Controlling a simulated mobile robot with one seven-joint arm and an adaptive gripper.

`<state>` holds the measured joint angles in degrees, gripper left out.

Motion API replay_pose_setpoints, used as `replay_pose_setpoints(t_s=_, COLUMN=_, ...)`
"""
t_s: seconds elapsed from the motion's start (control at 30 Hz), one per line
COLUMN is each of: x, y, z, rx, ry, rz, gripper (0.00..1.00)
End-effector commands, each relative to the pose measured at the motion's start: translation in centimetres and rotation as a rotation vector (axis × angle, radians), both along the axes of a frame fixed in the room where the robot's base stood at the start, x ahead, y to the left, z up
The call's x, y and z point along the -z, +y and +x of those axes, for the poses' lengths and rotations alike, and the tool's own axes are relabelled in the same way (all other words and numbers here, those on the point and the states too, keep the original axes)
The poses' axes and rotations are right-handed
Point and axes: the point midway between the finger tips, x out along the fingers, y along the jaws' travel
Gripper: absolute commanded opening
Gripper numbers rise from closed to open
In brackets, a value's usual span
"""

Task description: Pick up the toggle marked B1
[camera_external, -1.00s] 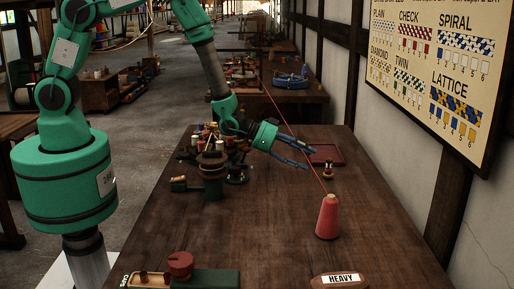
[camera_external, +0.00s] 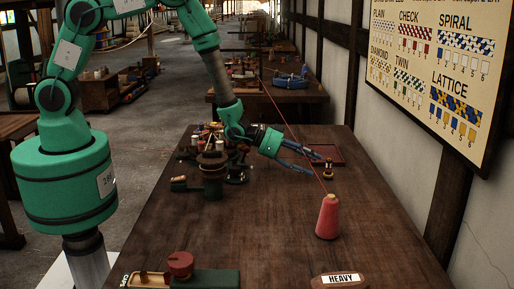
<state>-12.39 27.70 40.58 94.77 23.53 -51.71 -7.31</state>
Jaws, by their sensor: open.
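My gripper (camera_external: 314,164) is open over the far middle of the table (camera_external: 250,225), with its fingers pointing right. A small toggle-like piece (camera_external: 328,171), dark with a yellowish band, stands on the table just beyond the fingertips. Its marking is too small to read, so I cannot tell whether it is B1. The gripper appears empty. Whether a fingertip touches the small piece cannot be told from this view.
A red-pink thread cone (camera_external: 327,217) stands at right, its line running up and left past my gripper. A shallow reddish tray (camera_external: 325,153) lies behind the fingers. A dark winding device (camera_external: 212,172) stands left. A HEAVY block (camera_external: 340,280) is in front.

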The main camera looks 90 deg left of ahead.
Motion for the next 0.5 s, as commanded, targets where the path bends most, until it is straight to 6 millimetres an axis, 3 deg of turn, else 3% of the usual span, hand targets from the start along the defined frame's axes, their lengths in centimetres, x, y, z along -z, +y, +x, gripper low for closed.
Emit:
replay_pose_setpoints(t_s=0.27, x=0.0, y=0.0, z=0.1, rx=0.0, ry=0.0, rz=0.0, gripper=0.51)
replay_pose_setpoints(t_s=0.5, x=0.7, y=-0.4, z=2.0, rx=0.001, ry=-0.001, rz=-0.001, gripper=0.51)
